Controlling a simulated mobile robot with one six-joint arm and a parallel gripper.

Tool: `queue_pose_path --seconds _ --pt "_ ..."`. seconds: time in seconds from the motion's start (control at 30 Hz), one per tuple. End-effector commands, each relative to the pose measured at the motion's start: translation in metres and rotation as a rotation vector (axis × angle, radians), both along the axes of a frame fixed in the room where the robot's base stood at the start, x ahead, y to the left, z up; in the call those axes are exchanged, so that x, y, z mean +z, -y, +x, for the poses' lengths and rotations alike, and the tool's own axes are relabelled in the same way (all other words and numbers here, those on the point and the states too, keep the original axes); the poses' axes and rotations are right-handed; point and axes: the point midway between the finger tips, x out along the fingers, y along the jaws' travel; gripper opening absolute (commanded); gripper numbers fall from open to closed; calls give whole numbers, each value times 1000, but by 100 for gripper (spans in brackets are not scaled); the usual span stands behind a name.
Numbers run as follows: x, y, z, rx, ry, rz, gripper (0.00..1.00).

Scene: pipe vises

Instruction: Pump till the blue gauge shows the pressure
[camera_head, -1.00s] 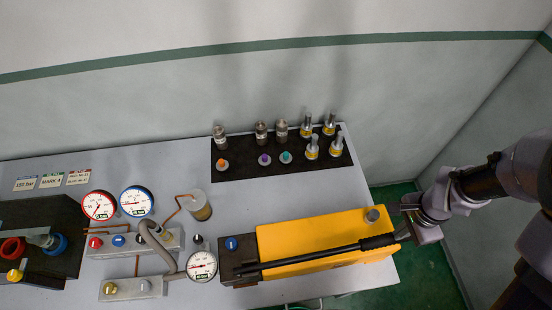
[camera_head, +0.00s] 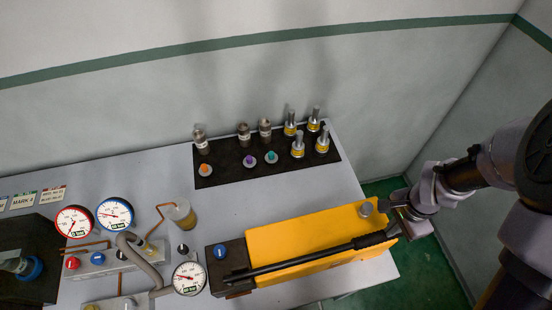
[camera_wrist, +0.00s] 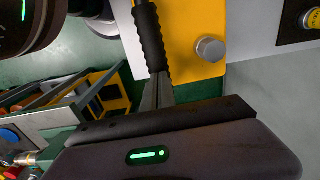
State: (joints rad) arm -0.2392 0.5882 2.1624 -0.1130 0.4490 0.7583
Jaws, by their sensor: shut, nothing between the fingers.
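The yellow hand pump (camera_head: 310,243) lies on the bench with its long black lever (camera_head: 300,263) low along its front side. The lever's grip (camera_head: 372,240) is at the right end, and it also shows in the wrist view (camera_wrist: 150,45). My gripper (camera_head: 396,226) is at that end; in the wrist view its narrow fingers (camera_wrist: 156,92) are shut, close at the grip's end. Whether they touch it I cannot tell. The blue-rimmed gauge (camera_head: 115,214) stands at the left; its needle points leftward, but the figures are too small to read.
A red-rimmed gauge (camera_head: 73,222) and a black-rimmed gauge (camera_head: 189,278) stand near the blue one. A clear jar (camera_head: 182,214) stands behind the hoses. Several metal fittings are on a black mat (camera_head: 226,171) at the back. The bench ends right of the pump.

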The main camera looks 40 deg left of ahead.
Motion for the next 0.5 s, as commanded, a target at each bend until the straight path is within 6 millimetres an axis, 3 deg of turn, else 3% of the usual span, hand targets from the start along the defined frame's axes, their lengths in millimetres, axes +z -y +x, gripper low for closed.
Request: queue_pose_path --seconds 0.27,0.37,0.5 --pt "-2 1 -3 1 -7 -2 0" --pt "10 0 -3 1 -7 -2 0" --pt "43 -2 -5 1 -4 -2 0"
